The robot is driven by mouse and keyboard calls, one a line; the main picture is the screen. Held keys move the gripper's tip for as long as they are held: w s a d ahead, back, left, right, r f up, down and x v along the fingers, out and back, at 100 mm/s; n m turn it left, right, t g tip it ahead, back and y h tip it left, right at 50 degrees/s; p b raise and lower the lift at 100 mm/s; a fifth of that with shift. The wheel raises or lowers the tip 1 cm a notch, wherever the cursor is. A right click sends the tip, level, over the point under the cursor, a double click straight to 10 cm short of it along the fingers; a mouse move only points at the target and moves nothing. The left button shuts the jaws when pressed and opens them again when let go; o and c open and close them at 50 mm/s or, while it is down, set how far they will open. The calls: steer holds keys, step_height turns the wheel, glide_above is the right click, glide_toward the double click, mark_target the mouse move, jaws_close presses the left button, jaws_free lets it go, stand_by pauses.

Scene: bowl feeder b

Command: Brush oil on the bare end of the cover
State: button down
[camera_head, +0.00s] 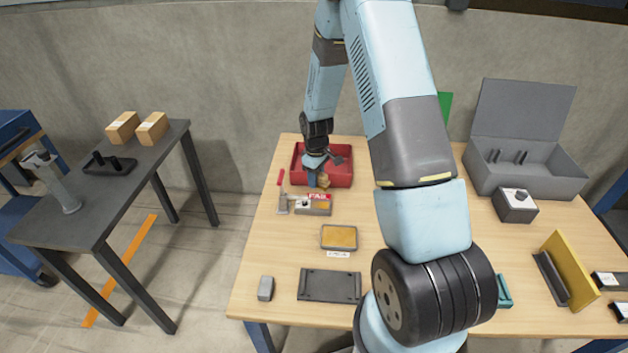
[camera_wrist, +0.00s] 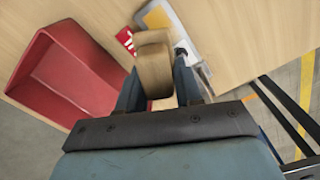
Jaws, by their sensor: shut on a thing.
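My gripper (camera_head: 316,168) is at the back left of the table, over the front left of the red bin. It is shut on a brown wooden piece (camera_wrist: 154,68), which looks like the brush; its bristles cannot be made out. The piece also shows below my gripper in the head view (camera_head: 323,181). A small grey fixture (camera_head: 313,208) with a red label stands just in front of my gripper. A shallow grey tray with an amber surface (camera_head: 339,237) lies nearer the front. I cannot tell for sure which thing is the cover.
The red bin (camera_head: 341,174) is close beside my gripper, also in the wrist view (camera_wrist: 58,80). A dark plate (camera_head: 329,285) and a small grey block (camera_head: 266,288) lie at the front. An open grey case (camera_head: 525,175) stands at the back right. Bare table lies between.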

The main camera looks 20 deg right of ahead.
steer(key=n, duration=0.5)
steer(key=shift+s+a+f, duration=0.15)
steer(key=shift+s+a, duration=0.1)
steer(key=shift+s, duration=0.05)
steer(key=shift+f, duration=0.1)
